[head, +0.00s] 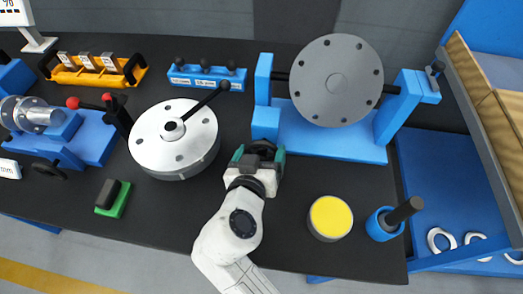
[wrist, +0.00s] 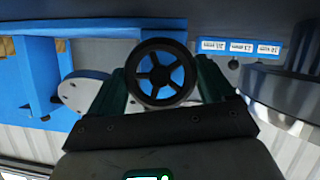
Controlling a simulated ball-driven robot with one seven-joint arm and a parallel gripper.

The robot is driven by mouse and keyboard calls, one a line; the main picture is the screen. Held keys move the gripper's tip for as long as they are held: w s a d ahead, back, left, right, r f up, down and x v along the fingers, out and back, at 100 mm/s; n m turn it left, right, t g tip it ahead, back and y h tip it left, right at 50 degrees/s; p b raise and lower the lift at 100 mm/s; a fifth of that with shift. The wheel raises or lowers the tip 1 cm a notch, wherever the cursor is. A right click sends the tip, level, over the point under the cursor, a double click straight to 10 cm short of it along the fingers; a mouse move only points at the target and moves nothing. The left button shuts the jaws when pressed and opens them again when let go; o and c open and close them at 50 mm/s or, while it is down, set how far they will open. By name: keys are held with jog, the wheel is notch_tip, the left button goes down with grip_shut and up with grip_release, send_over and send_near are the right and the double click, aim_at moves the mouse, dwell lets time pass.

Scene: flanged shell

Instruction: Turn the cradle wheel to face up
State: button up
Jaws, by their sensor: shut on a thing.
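The blue cradle (head: 330,143) stands at the back right and carries a grey round flanged shell (head: 337,80) with holes around its rim. The shell's flat face is tilted towards the head camera. The black cradle wheel (head: 263,147) is low at the cradle's left front, by a blue block (head: 265,122). In the wrist view the spoked wheel (wrist: 160,72) sits between the green fingers, blue showing behind it. My gripper (head: 257,157) is shut on the wheel; the fingers hide part of its sides.
A white round turntable (head: 174,135) with a black handle stands close left of my gripper. A yellow-topped round tin (head: 330,217) and a blue holder with a black-handled tool (head: 385,222) stand at the right. The table's front middle is mostly clear.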

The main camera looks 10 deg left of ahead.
jog(key=n+h, duration=0.2)
jog(key=n, duration=0.1)
jog(key=shift+t, duration=0.3)
jog(key=shift+a+f+n+h, duration=0.15)
jog(key=shift+n+h, duration=0.85)
jog(key=shift+n, duration=0.5)
jog(key=shift+t, duration=0.3)
jog(key=o, duration=0.9)
jog(key=v, duration=1.1)
jog(key=shift+w, duration=0.1)
